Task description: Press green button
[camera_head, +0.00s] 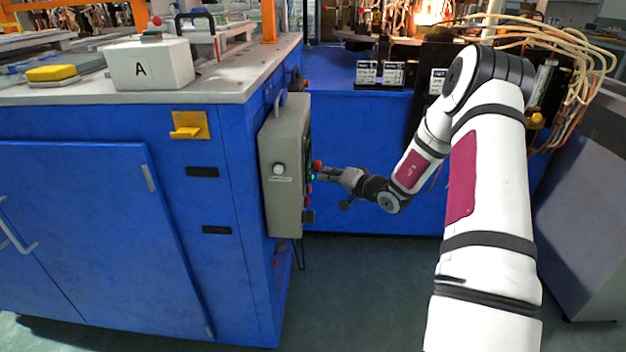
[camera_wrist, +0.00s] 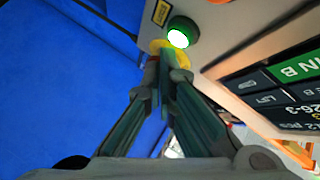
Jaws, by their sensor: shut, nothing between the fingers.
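The green button (camera_wrist: 178,38) is lit, with a bright white-green centre and a dark green rim, on the panel in the wrist view. In the head view it is a small green glow (camera_head: 312,177) on the side of the grey control box (camera_head: 283,165). My gripper (camera_wrist: 166,52) is shut and empty. Its fingertips are close below and left of the button in the wrist view; I cannot tell whether they touch it. A yellow part shows right at the fingertips. In the head view my gripper (camera_head: 322,174) reaches the box face from the right.
A red knob (camera_head: 317,165) sits just above the green glow, and further controls sit lower on the box. A display panel (camera_wrist: 285,85) is right of the button in the wrist view. The blue cabinet (camera_head: 130,220) carries the box. Open floor lies below my arm.

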